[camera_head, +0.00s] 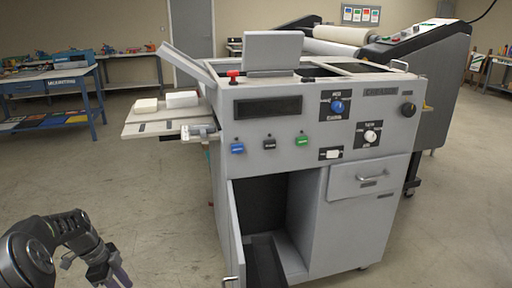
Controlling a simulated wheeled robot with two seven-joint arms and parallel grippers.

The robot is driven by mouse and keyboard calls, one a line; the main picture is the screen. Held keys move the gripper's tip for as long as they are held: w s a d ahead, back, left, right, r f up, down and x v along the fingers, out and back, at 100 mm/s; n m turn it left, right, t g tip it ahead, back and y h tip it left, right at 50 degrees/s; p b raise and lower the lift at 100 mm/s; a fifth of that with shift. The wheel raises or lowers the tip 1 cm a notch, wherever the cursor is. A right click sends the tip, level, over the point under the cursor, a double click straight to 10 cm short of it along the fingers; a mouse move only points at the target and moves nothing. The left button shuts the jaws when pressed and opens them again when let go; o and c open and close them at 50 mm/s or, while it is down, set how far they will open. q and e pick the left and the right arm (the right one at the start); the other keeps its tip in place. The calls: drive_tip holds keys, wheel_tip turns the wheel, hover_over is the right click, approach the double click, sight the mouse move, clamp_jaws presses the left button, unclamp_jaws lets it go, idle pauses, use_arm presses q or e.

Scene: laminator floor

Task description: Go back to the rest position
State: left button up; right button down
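My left arm comes in at the lower left corner, bent, with its dark gripper (112,274) low over the floor. The bottom edge of the picture cuts close to the gripper, and I cannot tell whether its fingers are apart. It is to the left of the grey machine (310,118) and apart from it. I see nothing held in it. My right arm and gripper are not in view.
The grey machine's lower cabinet door (236,240) stands open towards me. A side tray (150,124) with white stacks sticks out left. A large roller machine (430,85) stands behind at right. A blue workbench (50,88) stands far left. Floor (140,185) between is clear.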

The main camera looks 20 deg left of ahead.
use_arm(q)
drive_tip(key=w+d+f+n+t+y, duration=0.1)
drive_tip(key=w+d+f+n, duration=0.2)
drive_tip(key=f+n, duration=0.5)
drive_tip(key=w+d+f+n+t+p, duration=0.1)
drive_tip(key=w+d+f+n+p, duration=0.2)
drive_tip(key=d, duration=0.6)
drive_tip(key=d+f+n+p, duration=0.1)
drive_tip(key=d+f+n, duration=0.3)
drive_tip(key=d, duration=0.4)
drive_tip(key=s+d+r+g+p, duration=0.1)
drive_tip(key=s+d, duration=0.4)
drive_tip(key=d, duration=0.5)
drive_tip(key=s+d+m+g+h+p, duration=0.1)
drive_tip(key=s+d, duration=0.4)
drive_tip(key=d, duration=0.5)
drive_tip(key=s+d+r+h+p, duration=0.1)
drive_tip(key=s+d+p, duration=0.2)
drive_tip(key=s+d, duration=0.3)
drive_tip(key=d, duration=0.4)
drive_tip(key=shift+r+m+g+p, duration=0.3)
drive_tip(key=shift+g, duration=0.1)
